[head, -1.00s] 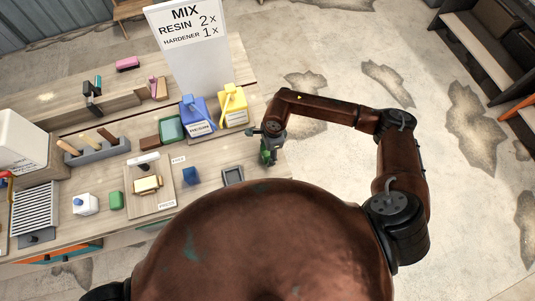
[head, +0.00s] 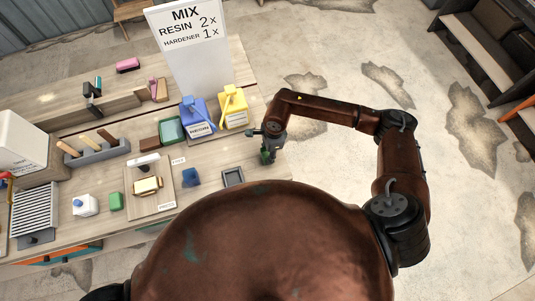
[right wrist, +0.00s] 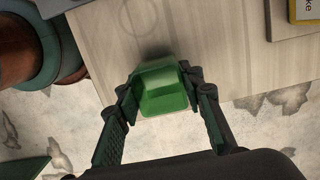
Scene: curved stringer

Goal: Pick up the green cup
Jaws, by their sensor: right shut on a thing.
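The green cup (right wrist: 165,92) is between the two fingers of my right gripper in the right wrist view, near the edge of the wooden workbench. My right gripper (right wrist: 162,100) is shut on it, with a fingertip touching each side. In the head view my right gripper (head: 267,156) points down at the bench's right end, and the cup is mostly hidden by the fingers there. Whether the cup touches the bench is hard to tell. My left gripper is not in view.
On the workbench, a blue cup (head: 190,177) and a small grey tray (head: 232,177) stand left of the gripper. A blue resin container (head: 196,122) and a yellow container (head: 234,109) stand behind. A green block (head: 116,201) sits farther left.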

